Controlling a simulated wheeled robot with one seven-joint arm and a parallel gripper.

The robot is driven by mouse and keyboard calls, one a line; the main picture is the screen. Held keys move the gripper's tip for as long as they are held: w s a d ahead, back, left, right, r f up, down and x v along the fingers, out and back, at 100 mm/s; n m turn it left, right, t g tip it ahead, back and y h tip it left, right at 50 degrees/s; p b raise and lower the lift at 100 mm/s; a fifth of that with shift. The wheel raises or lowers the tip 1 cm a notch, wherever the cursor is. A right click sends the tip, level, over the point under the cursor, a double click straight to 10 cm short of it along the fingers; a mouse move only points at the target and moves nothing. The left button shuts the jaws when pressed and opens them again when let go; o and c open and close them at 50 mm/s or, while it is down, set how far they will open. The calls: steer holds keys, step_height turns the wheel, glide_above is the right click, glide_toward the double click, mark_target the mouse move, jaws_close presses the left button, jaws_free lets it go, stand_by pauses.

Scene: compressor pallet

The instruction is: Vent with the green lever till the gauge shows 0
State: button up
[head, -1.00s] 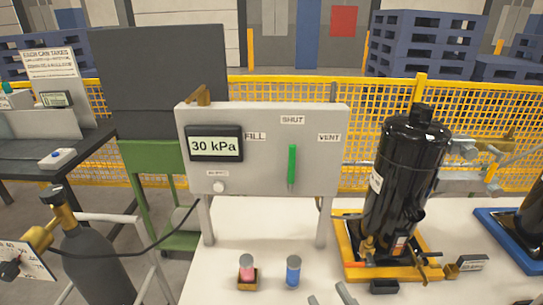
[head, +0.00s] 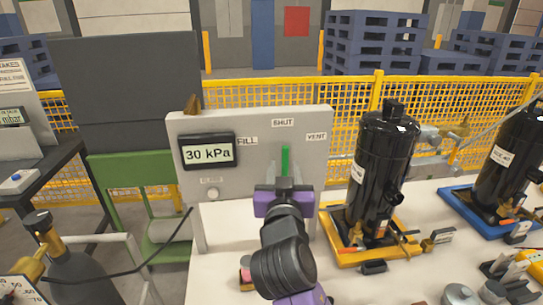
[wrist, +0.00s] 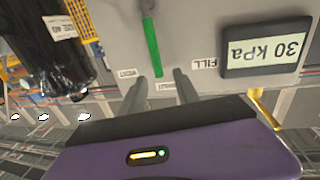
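The green lever (head: 285,160) stands upright on the grey panel (head: 255,122), pointing at the SHUT label (head: 283,123). The VENT label (head: 316,136) is to its right, the FILL label (head: 246,142) to its left. The gauge (head: 207,153) reads 30 kPa. My gripper (head: 284,186) is in front of the panel and hides the lever's lower part in the head view. In the upside-down wrist view, the fingers of my gripper (wrist: 160,80) are apart, with the end of the lever (wrist: 152,48) near the gap between them. I cannot tell whether they touch it.
A black compressor (head: 381,165) stands in a yellow tray (head: 358,258) right of the panel, and another (head: 510,165) in a blue tray farther right. A gas cylinder (head: 65,260) with a hose is at lower left. Small parts lie at the bench's right front.

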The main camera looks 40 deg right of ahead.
mark_target(285, 157)
steer(key=p+x, duration=0.1)
steer(key=x, duration=0.6)
steer(key=shift+w+d+f+p, duration=0.15)
steer(key=shift+d+f+p, duration=0.1)
steer(key=shift+d+p, duration=0.2)
jaws_close()
stand_by(1.1)
